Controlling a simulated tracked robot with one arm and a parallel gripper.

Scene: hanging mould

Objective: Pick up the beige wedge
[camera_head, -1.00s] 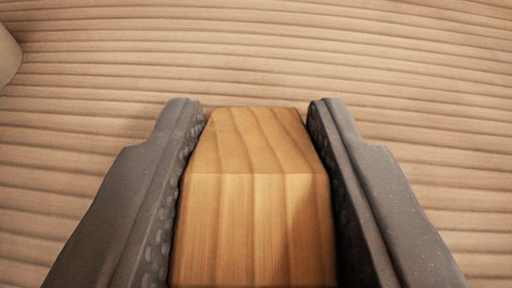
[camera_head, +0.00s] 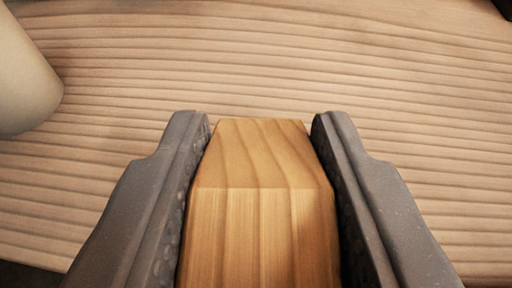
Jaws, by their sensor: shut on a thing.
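A wooden block (camera_head: 260,220) with visible grain and a sloping far face sits between the two dark grey fingers of my gripper (camera_head: 260,130). It looks like the beige wedge. The fingers press along its left and right sides, and my gripper is shut on it. Its near end runs out of the bottom of the picture, so its full shape is hidden.
A ribbed light-wood surface (camera_head: 300,65) fills most of the view beyond my gripper. A pale rounded object (camera_head: 25,80) stands at the left edge. Dark areas show at the top right corner and the bottom left corner, past the surface's edges.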

